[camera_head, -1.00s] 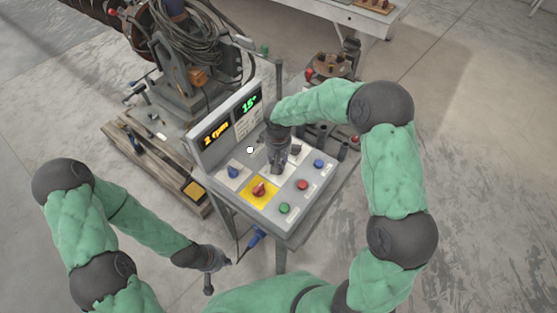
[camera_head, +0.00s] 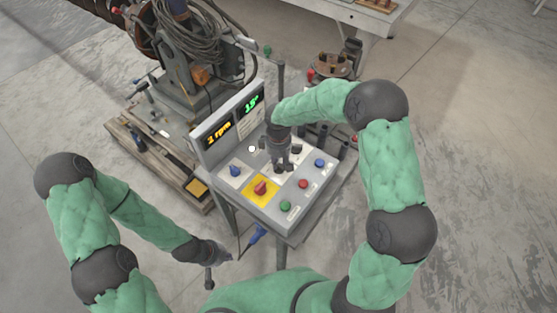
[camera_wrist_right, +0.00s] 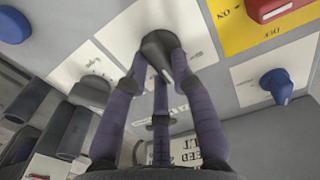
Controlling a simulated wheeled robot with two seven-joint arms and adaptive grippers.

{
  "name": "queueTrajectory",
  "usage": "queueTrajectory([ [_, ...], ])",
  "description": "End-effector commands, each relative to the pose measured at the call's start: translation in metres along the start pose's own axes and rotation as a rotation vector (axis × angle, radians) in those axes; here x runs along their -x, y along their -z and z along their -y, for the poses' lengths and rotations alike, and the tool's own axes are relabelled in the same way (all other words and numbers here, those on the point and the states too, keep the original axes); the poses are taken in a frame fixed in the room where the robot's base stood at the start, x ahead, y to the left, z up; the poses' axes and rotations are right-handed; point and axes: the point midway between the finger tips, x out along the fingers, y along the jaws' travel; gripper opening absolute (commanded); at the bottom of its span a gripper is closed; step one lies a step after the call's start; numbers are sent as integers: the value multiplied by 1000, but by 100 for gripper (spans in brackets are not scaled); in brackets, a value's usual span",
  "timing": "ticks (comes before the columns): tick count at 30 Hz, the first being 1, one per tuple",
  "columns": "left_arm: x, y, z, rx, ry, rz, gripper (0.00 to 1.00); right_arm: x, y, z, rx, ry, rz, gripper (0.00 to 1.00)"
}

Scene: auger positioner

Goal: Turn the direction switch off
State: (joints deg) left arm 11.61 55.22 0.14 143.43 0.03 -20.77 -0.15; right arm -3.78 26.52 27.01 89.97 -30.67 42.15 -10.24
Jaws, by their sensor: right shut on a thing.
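A grey control panel (camera_head: 226,168) stands in front of me with several knobs and buttons. My right gripper (camera_head: 282,166) reaches down onto its middle. In the right wrist view its fingers (camera_wrist_right: 160,66) are shut around a dark knob (camera_wrist_right: 158,45) on a white plate. The plate's lettering is too small to read, so I cannot tell for sure that this is the direction switch. A second dark knob (camera_wrist_right: 92,88) on a white plate is beside it. My left gripper (camera_head: 209,277) hangs low, left of the panel, apart from it; its fingers are unclear.
A blue knob (camera_head: 235,171) and a red switch on a yellow plate (camera_head: 260,187) are left of my right gripper. Green (camera_head: 285,206), red (camera_head: 303,184) and blue (camera_head: 319,162) buttons line the right side. The display (camera_head: 219,134) stands at the back.

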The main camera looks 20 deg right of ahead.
Motion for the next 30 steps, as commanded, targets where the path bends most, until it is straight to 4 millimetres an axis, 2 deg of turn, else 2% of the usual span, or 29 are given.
queueTrajectory([
  [8,0,0,0,0,0,0,0,0,0,0,0,-1,0,0],
  [9,0,0,0,0,0,0,0,0,0,0,-1,-1,-1,36],
  [10,0,0,0,0,0,0,0,0,0,0,-1,-1,-1,45],
  [11,0,0,0,0,0,0,0,0,0,0,-1,-1,-1,49],
  [23,0,0,0,0,0,0,0,5,1,0,-1,-1,-2,49],
  [26,0,0,0,0,0,0,0,15,1,-1,-1,-2,-4,49],
  [30,0,0,0,0,0,0,0,41,1,-1,-1,-3,-4,49],
])
